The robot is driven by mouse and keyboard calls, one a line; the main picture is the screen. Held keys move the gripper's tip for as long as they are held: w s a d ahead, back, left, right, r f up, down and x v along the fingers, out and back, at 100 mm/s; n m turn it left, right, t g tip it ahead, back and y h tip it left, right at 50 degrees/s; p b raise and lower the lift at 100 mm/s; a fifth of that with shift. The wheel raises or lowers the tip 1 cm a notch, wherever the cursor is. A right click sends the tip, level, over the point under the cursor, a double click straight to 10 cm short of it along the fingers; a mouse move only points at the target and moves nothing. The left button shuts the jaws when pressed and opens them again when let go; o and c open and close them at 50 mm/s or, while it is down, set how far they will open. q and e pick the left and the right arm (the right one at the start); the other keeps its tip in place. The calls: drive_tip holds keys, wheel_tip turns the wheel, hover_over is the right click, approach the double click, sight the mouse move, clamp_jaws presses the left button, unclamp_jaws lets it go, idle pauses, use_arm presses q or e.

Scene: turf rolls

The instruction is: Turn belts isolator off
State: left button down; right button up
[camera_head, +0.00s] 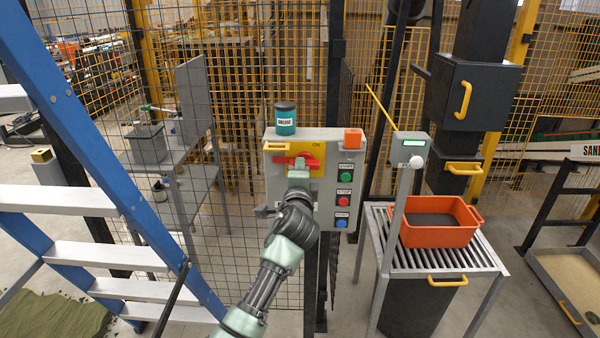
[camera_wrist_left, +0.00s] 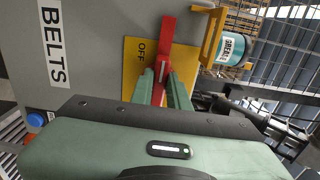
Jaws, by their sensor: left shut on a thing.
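The belts isolator is a red handle (camera_head: 283,160) on a yellow plate (camera_head: 318,170) on a grey control panel (camera_head: 276,191). The handle lies about level across the plate. "ON" shows at the plate's upper right in the head view. My left gripper (camera_head: 298,168) is shut on the handle and hides part of it. In the left wrist view, the gripper's fingers (camera_wrist_left: 163,84) sit on both sides of the red handle (camera_wrist_left: 168,35). "OFF" shows on the yellow plate (camera_wrist_left: 134,66) beside the handle, and a "BELTS" label (camera_wrist_left: 53,45) is on the panel. My right gripper is not in view.
A grease pot (camera_head: 285,118) and an orange block (camera_head: 352,138) are at the panel's top. Green (camera_head: 346,177), red (camera_head: 344,201) and blue (camera_head: 342,223) buttons line its right side. A blue ladder (camera_head: 85,130) stands left; an orange crate (camera_head: 440,234) sits on rollers right.

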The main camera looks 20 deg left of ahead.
use_arm(q)
drive_tip(key=shift+f, duration=0.1)
idle(0.5)
drive_tip(key=c, duration=1.4)
unclamp_jaws()
drive_tip(key=shift+o, duration=0.2)
drive_tip(key=shift+s, duration=0.1)
drive_tip(key=b+v, duration=0.1)
drive_tip(key=v, duration=0.6)
drive_tip(key=shift+s, duration=0.35)
drive_tip(key=shift+d, duration=0.15)
